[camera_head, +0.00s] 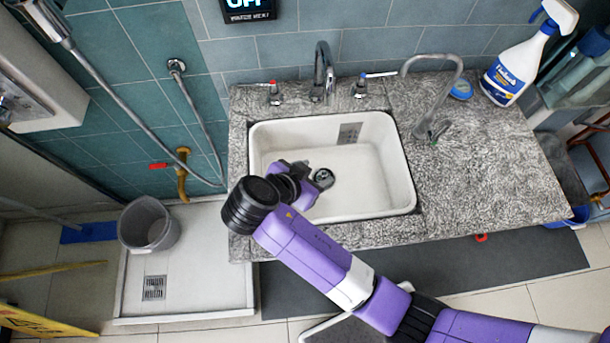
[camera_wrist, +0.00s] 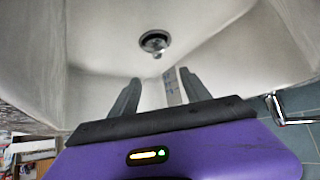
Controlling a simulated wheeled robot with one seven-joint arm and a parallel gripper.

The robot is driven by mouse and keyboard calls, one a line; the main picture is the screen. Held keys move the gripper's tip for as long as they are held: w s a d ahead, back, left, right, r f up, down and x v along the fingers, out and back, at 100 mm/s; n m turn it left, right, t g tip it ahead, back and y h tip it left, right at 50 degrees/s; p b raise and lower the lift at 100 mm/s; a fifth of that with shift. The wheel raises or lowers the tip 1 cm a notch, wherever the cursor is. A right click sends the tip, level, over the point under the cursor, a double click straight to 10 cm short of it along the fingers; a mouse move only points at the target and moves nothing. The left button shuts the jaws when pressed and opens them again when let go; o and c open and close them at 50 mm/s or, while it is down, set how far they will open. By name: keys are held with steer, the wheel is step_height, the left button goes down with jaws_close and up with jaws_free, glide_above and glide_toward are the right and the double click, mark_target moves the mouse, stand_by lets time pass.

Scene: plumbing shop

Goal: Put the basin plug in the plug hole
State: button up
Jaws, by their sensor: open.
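The white basin (camera_head: 385,175) is set in the grey stone counter. Its plug hole (camera_head: 323,178) is a dark ring in the basin floor; it also shows in the wrist view (camera_wrist: 143,37). A small grey metallic piece with a knob, which looks like the basin plug (camera_wrist: 155,45), sits at the hole. I cannot tell if it is fully seated or slightly tilted. My gripper (camera_head: 308,182) is down inside the basin, just left of the hole. In the wrist view its two fingers (camera_wrist: 156,88) are apart, with nothing between them, and the plug lies beyond their tips.
A tap (camera_head: 322,72) stands at the basin's back edge, between two handles. A curved metal spout (camera_head: 440,95) rises from the counter to the right. A spray bottle (camera_head: 515,70) stands at the back right. A grey bucket (camera_head: 148,225) is at the left. The basin walls surround my gripper.

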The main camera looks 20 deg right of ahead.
steer(key=v, duration=0.5)
steer(key=shift+a, duration=0.1)
stand_by(0.4)
